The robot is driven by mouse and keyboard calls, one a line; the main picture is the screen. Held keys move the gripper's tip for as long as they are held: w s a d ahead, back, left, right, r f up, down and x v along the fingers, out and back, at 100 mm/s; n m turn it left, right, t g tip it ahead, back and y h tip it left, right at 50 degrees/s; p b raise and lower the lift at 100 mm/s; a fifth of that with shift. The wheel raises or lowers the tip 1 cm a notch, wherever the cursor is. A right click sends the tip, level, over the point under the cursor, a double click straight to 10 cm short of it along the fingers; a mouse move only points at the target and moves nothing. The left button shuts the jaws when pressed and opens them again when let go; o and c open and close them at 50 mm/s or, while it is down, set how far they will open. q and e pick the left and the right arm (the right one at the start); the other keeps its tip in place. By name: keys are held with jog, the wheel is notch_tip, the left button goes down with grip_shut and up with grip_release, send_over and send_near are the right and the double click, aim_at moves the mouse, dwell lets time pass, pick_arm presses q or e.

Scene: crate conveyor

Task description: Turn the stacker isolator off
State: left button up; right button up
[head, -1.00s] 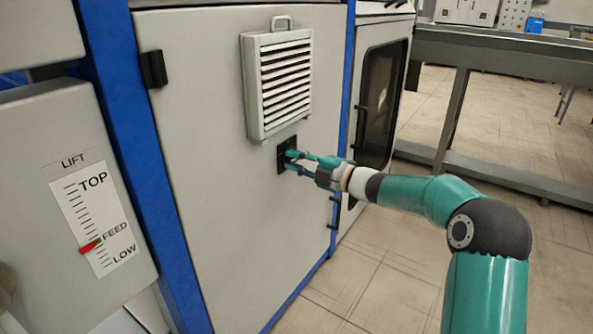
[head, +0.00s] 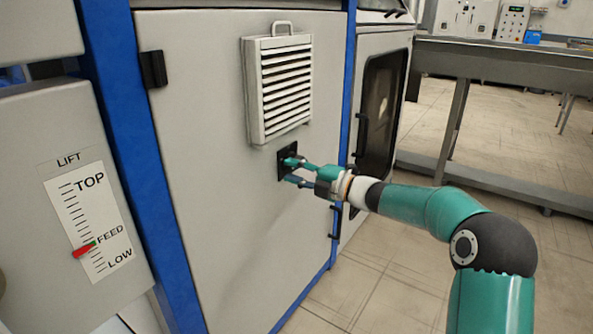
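The isolator (head: 282,153) shows as a small black plate on the grey cabinet door, just below the louvred vent. Its handle is mostly hidden behind my fingers, so I cannot tell which way it points. My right gripper (head: 290,171) is at the plate, coming from the right. Its two teal fingers are spread, one above the other, with a gap between them. The upper fingertip is over the plate and the lower one is near its bottom edge. I cannot tell whether either finger touches the handle. My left gripper is out of view.
The louvred vent (head: 285,88) with a top handle juts out right above the isolator. A lift scale (head: 90,222) with a red pointer near FEED is at left. A windowed door (head: 380,105) and a grey conveyor frame (head: 490,62) stand to the right.

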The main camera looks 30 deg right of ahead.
jog(key=shift+o, duration=0.5)
jog(key=shift+d+r, duration=0.1)
jog(key=shift+s+d, duration=0.3)
jog(key=shift+s, duration=0.2)
jog(key=v, duration=1)
jog(key=shift+s, duration=0.4)
